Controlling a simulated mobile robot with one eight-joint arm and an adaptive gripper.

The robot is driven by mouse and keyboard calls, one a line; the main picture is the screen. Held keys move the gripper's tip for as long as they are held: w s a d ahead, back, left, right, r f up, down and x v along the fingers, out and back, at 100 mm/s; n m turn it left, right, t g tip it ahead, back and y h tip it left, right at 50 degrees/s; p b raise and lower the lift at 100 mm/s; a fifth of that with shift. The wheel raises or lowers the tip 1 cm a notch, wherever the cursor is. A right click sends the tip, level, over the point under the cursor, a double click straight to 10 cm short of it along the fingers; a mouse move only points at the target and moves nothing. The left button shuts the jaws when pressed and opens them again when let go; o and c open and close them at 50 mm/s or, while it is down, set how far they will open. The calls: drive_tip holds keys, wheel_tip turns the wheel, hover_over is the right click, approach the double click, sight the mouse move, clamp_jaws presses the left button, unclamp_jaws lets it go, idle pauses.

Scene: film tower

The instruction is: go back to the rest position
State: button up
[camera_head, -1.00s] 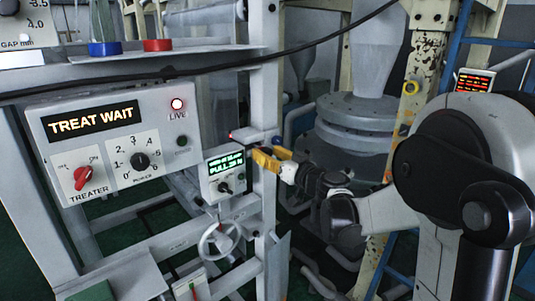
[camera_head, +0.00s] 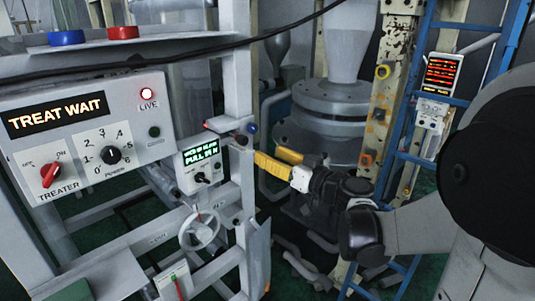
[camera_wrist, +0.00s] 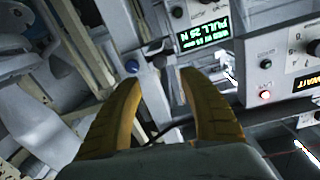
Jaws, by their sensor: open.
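The pull panel also shows beyond the fingertips in the wrist view (camera_wrist: 205,38). My arm reaches in from the right.
The treater box (camera_head: 82,135) reads "TREAT WAIT", with a red knob (camera_head: 52,174) and a lit red lamp. A handwheel (camera_head: 199,231) sits below the pull panel. Blue ladder rails (camera_head: 405,140) and a rusty post (camera_head: 385,100) stand behind my arm. A black cable (camera_head: 170,57) crosses above.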

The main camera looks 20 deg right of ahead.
drive_tip(key=s+a+f+g+b, duration=0.2)
drive_tip(key=s+a+f+b, duration=0.25)
drive_tip(key=f, duration=0.25)
drive_tip(key=s+a+f+g+b, duration=0.3)
drive_tip(key=a+f+b, duration=0.25)
drive_tip(key=f, duration=0.25)
drive_tip(key=s+a+f+g+b, duration=0.25)
drive_tip(key=a+f+b, duration=0.2)
drive_tip(key=f, duration=0.25)
drive_tip(key=s+d+f+g+h+b, duration=0.1)
drive_tip(key=s+d+f+h+b, duration=0.1)
drive_tip(key=s+f+b, duration=0.3)
drive_tip(key=s+d+f+m+g+h+b, duration=0.1)
drive_tip(key=s+d+f+h+b, duration=0.1)
drive_tip(key=s+f+b, duration=0.3)
drive_tip(key=s+f+h, duration=0.1)
drive_tip(key=s+f, duration=0.2)
drive_tip(key=f, duration=0.2)
drive_tip(key=shift+m+g, duration=0.3)
drive_tip(key=shift+g, duration=0.05)
drive_tip(key=shift+o, duration=0.3)
